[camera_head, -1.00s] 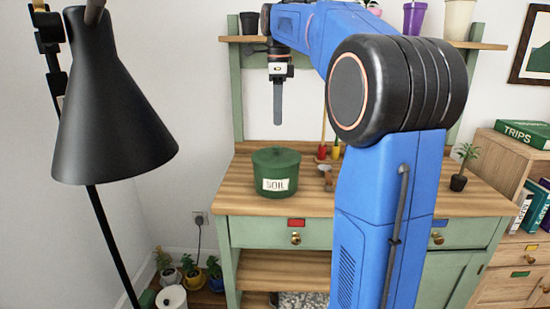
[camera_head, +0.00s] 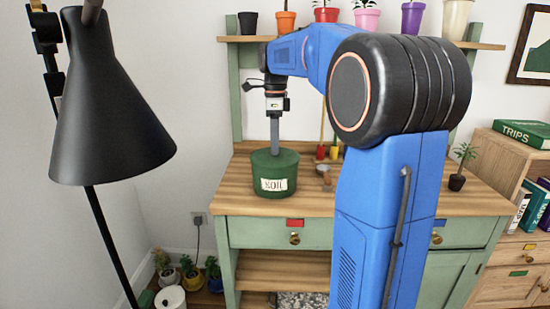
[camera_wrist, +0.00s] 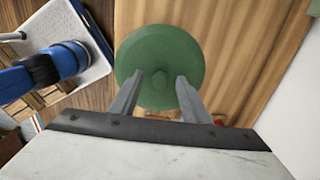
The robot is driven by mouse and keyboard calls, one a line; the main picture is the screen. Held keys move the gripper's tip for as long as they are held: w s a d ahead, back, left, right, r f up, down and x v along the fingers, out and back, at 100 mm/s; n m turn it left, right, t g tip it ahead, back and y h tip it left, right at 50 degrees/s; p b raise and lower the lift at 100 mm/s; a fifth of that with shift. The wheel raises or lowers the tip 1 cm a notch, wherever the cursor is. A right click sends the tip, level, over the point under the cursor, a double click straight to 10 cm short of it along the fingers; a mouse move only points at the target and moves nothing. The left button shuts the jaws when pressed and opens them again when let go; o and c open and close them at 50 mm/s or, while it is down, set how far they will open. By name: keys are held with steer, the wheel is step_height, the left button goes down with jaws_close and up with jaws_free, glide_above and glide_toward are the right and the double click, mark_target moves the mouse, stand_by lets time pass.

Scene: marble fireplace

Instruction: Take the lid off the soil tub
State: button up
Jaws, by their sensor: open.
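The green soil tub (camera_head: 274,187) stands upright on the wooden bench top, with a white "SOIL" label on its front. Its round green lid (camera_wrist: 160,55) is on it, with a small knob in the middle. My gripper (camera_head: 275,150) points straight down over the lid, its tips close to the lid's top in the head view. In the wrist view my gripper (camera_wrist: 158,82) is open, with its two fingers on either side of the knob. I cannot tell whether the fingertips touch the lid.
The wooden bench (camera_head: 240,180) has a small tool and red and yellow items behind the tub, and a potted plant (camera_head: 459,167) at right. A shelf (camera_head: 480,45) with several coloured pots hangs above. A black lamp (camera_head: 110,105) stands at left.

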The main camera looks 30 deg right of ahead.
steer(key=shift+c, duration=0.4)
jaws_close()
steer(key=shift+r, duration=0.15)
